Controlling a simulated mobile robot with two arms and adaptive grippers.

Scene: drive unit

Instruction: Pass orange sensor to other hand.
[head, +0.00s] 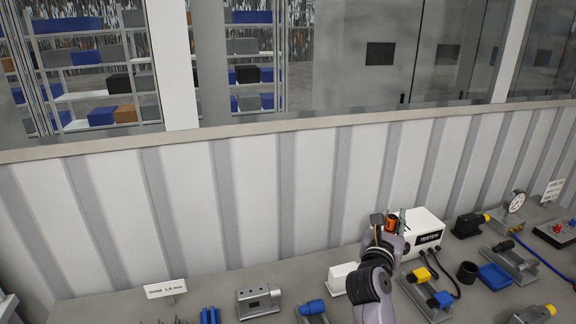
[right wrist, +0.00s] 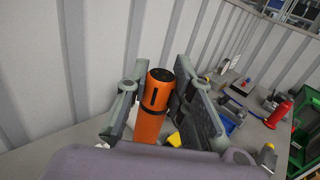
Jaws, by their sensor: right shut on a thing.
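The orange sensor (right wrist: 153,105) is a cylinder with black bands and a dark slot, held upright between the two fingers of my right gripper (right wrist: 152,100) in the right wrist view. In the head view it is a small orange piece (head: 391,223) at the tip of my right gripper (head: 387,222), raised above the bench in front of the white tester box. The lower part of the sensor is hidden by my gripper in both views. My left gripper does not show in either view.
The grey bench (head: 225,292) runs along a ribbed white wall (head: 290,195). The white tester box (head: 425,225) stands beside my right arm. A blue tray (head: 495,276), a black cup (head: 467,272) and several fixtures crowd the right.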

